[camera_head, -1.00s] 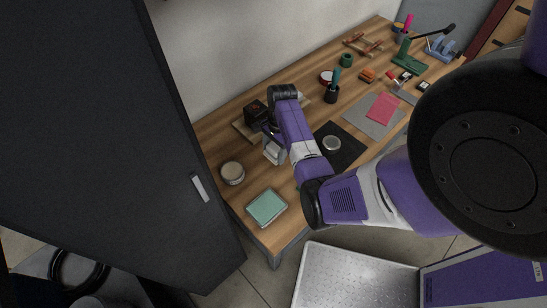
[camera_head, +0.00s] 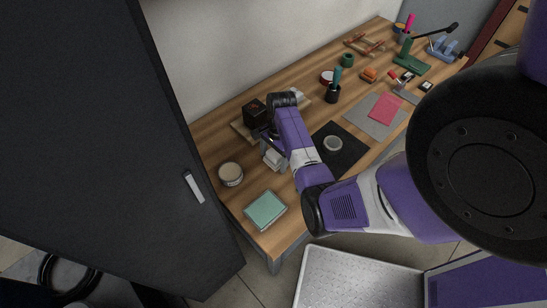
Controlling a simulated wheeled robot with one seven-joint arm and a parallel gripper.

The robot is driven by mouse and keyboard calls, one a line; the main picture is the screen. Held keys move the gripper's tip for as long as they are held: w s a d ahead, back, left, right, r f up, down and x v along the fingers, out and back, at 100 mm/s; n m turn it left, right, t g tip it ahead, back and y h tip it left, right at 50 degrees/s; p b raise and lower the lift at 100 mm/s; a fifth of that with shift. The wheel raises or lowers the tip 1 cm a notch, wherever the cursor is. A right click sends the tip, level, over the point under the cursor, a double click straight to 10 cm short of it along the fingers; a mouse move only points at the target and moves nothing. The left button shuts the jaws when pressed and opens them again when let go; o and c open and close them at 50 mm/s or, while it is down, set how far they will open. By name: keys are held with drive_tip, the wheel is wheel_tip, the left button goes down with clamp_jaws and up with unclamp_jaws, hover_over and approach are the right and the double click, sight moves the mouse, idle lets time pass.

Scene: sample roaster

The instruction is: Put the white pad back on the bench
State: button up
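My gripper (camera_head: 273,154) points down over the left part of the wooden bench (camera_head: 222,133), beside my purple forearm. A small whitish piece (camera_head: 272,159), which may be the white pad, shows at its fingertips. It is too small to tell whether the fingers are closed on it or apart around it, or whether it touches the bench top. Another small pale thing (camera_head: 298,95) shows behind my wrist, partly hidden.
A round tin (camera_head: 231,174) and a green square box (camera_head: 265,210) stand near the bench's left end. A dark box (camera_head: 255,113) sits on a board behind my gripper. A black mat (camera_head: 347,158) with a grey round piece (camera_head: 333,144) lies right. A dark cabinet door (camera_head: 100,150) stands left.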

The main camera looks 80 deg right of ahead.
sight(273, 169)
drive_tip(key=shift+r, duration=0.15)
